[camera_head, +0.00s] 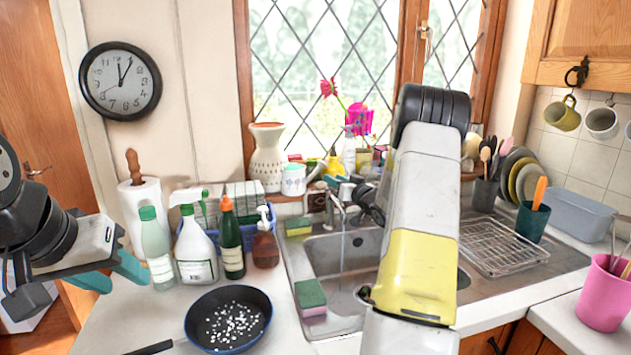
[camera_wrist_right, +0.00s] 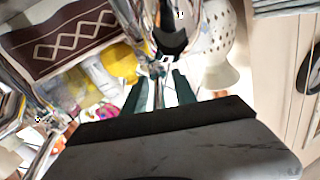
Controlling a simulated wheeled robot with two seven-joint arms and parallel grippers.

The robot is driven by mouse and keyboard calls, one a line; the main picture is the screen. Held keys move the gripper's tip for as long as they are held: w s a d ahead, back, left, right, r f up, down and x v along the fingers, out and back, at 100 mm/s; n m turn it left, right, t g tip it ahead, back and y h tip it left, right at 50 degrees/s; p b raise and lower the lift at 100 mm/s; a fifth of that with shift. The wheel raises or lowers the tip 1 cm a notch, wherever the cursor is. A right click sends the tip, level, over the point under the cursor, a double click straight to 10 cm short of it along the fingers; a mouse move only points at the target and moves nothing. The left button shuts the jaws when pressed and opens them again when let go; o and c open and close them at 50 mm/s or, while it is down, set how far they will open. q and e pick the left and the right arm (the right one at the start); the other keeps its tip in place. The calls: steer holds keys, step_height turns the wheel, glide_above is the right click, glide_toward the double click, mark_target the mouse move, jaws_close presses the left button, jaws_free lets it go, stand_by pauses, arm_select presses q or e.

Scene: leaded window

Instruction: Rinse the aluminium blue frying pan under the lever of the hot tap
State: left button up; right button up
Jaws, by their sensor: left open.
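The blue frying pan (camera_head: 259,333) lies on the left counter with white bits scattered over its dark inside; its handle points to the lower left. My left gripper (camera_head: 111,273) is open and empty, above the counter to the upper left of the pan. The tap (camera_head: 338,206) stands behind the sink, and a thin stream of water falls from its spout. My right arm covers part of the sink. In the right wrist view my right gripper (camera_wrist_right: 162,92) has its teal fingertips beside metal tap parts; whether they grip the lever is unclear.
The sink (camera_head: 318,248) has a sponge (camera_head: 311,296) on its left rim. Several bottles (camera_head: 196,250) and a paper roll (camera_head: 145,205) stand behind the pan. A dish rack (camera_head: 500,247) and a pink pot (camera_head: 604,298) are on the right. Counter left of the pan is clear.

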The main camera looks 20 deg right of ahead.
steer(key=v, duration=0.7)
steer(key=shift+s, duration=0.25)
